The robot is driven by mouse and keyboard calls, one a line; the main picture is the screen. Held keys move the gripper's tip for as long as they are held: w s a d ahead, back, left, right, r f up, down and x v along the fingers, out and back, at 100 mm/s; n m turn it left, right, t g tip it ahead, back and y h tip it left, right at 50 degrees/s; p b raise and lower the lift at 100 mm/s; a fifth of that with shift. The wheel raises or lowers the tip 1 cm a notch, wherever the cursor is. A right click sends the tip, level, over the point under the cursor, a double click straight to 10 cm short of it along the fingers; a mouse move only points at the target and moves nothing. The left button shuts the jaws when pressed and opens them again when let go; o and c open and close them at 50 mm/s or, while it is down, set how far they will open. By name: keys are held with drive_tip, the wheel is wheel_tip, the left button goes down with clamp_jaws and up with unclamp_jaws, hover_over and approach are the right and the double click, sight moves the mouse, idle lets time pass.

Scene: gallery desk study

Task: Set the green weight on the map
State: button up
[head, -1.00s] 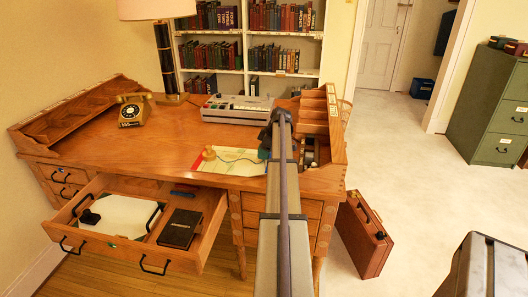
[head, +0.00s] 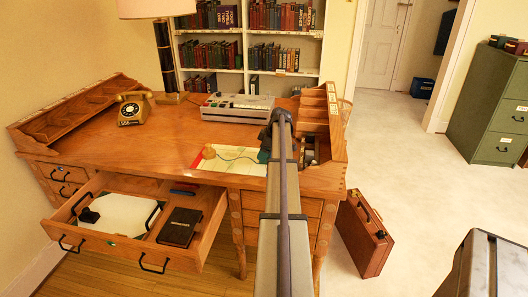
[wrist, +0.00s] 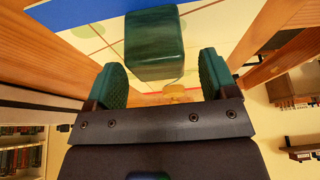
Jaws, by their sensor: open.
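The green weight (wrist: 155,45) is a dark green, marbled block in the wrist view. It shows against the pale map (wrist: 205,40), past the fingertips. My gripper (wrist: 162,80) is open, with a green-padded finger on each side and clear gaps between the fingers and the block. In the head view the map (head: 237,165) lies near the desk's front edge, partly behind my arm. My gripper (head: 265,147) is at the map's right end there. The weight cannot be told apart from the fingers in the head view.
A round wooden knob (head: 209,152) stands on the map's left end. A grey machine (head: 237,107) sits behind the map. Wooden pigeonholes (head: 316,118) rise close to the right. An open drawer (head: 205,235) juts out at front left. The desk's middle left is clear.

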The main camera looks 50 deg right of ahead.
drive_tip(key=p+v, duration=1)
drive_tip(key=v, duration=0.1)
drive_tip(key=s+a+m+g+h, duration=0.1)
drive_tip(key=s+a+m+g, duration=0.1)
drive_tip(key=a, duration=3)
drive_tip(key=s+a+m+g+h, duration=0.1)
drive_tip(key=s+a+m+g, duration=0.1)
drive_tip(key=a, duration=3)
drive_tip(key=shift+s+a+f+m+p, duration=0.25)
drive_tip(key=shift+s+a+m+p, duration=0.2)
drive_tip(key=shift+s+m, duration=0.35)
